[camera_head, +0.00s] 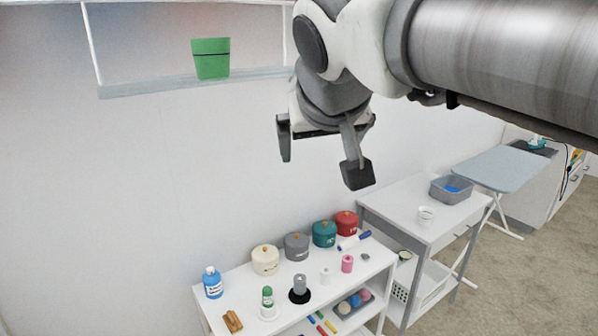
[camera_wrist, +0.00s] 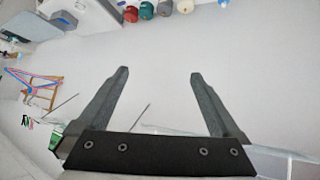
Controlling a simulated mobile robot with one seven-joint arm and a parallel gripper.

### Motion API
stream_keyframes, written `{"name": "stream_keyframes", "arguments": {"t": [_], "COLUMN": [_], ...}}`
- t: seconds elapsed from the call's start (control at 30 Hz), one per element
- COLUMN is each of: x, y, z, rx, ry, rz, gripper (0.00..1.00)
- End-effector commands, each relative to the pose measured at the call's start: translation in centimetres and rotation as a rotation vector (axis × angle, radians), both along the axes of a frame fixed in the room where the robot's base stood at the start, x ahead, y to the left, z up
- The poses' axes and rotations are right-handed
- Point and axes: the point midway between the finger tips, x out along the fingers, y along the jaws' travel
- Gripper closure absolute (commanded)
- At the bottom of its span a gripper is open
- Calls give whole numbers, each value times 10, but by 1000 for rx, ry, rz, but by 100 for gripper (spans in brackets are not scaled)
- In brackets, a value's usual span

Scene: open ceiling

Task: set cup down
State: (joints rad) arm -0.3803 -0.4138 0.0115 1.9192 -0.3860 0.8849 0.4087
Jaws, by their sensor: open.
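A small white cup (camera_head: 426,215) stands upright on the white side table (camera_head: 385,205) at the right in the head view. My gripper (camera_head: 320,165) is high in front of the wall, up and to the left of the cup and well apart from it. In the wrist view my gripper (camera_wrist: 159,73) has its two fingers spread wide with nothing between them. I cannot make out the cup in the wrist view.
A white shelf unit (camera_head: 238,287) holds several lidded canisters, a blue bottle (camera_head: 212,283) and spools. A grey basin (camera_head: 451,190) is behind the cup. A green pot (camera_head: 210,58) stands on the window ledge (camera_head: 150,88). An ironing board (camera_head: 505,167) is farther right.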

Motion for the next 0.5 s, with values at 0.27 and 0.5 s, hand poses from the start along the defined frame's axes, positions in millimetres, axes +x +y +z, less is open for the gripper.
{"name": "stream_keyframes", "arguments": {"t": [0.27, 0.5], "x": [-102, -144], "y": [-75, -84], "z": [-133, -184], "rx": [37, 82], "ry": [252, 334], "rz": [-73, -86], "gripper": [0, 0]}}
